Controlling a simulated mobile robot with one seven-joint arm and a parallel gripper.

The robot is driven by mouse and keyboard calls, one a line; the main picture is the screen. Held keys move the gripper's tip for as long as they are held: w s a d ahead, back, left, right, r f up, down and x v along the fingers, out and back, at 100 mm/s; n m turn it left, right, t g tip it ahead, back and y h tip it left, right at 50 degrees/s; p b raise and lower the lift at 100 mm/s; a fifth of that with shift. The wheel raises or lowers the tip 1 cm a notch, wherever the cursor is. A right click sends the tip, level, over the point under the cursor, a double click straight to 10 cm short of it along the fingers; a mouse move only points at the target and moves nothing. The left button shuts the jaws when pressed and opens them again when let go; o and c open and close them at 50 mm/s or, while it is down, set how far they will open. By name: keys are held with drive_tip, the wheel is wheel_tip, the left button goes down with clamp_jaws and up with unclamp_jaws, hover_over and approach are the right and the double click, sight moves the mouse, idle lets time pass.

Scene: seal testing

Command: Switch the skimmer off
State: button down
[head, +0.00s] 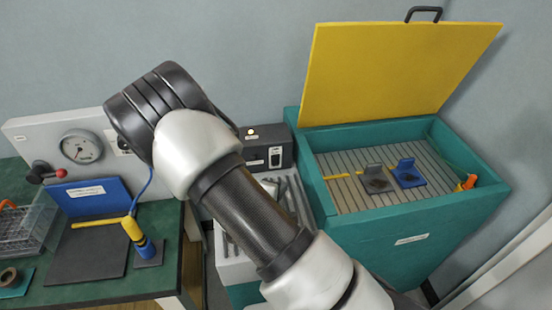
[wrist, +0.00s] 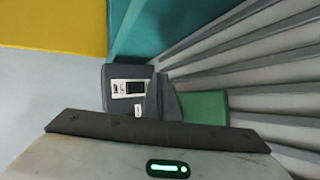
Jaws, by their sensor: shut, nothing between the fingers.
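A dark grey box (head: 257,139) with a pale switch plate (head: 275,157) stands between the bench and the teal tank. A small lamp (head: 250,131) on its top glows. I take it for the skimmer's control box, but its label is unreadable. In the wrist view a dark box (wrist: 115,74) shows a pale plate with a black rocker switch (wrist: 135,88). My gripper (wrist: 161,82) is shut and empty, its dark fingers just right of the plate. I cannot tell whether they touch the box. My arm hides the gripper in the head view.
The teal tank (head: 400,219) has its yellow lid (head: 400,70) raised, with small blocks on its slatted floor. Left, a green bench holds a gauge panel (head: 75,125), a wire basket (head: 25,232) and a yellow-handled tool (head: 132,229). A grey wall is behind.

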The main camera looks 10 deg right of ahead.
approach(276, 161)
drive_tip(key=d+f, duration=0.1)
drive_tip(key=d, duration=0.1)
drive_tip(key=w+d+f, duration=0.1)
drive_tip(key=f, duration=0.1)
drive_tip(key=shift+w+d+f+p, duration=0.2)
drive_tip(key=shift+d+f+p, duration=0.1)
drive_tip(key=shift+d, duration=0.1)
drive_tip(key=shift+w+r, duration=0.25)
drive_tip(key=shift+w, duration=0.35)
drive_tip(key=shift+w+b, duration=0.15)
drive_tip(key=shift+b, duration=0.15)
idle(0.8)
drive_tip(key=shift+w, duration=0.25)
drive_tip(key=shift+w+b, duration=0.3)
drive_tip(key=shift+b, duration=0.1)
idle(0.4)
drive_tip(key=shift+s, duration=0.1)
drive_tip(key=shift+s+b, duration=0.5)
drive_tip(key=shift+s, duration=0.15)
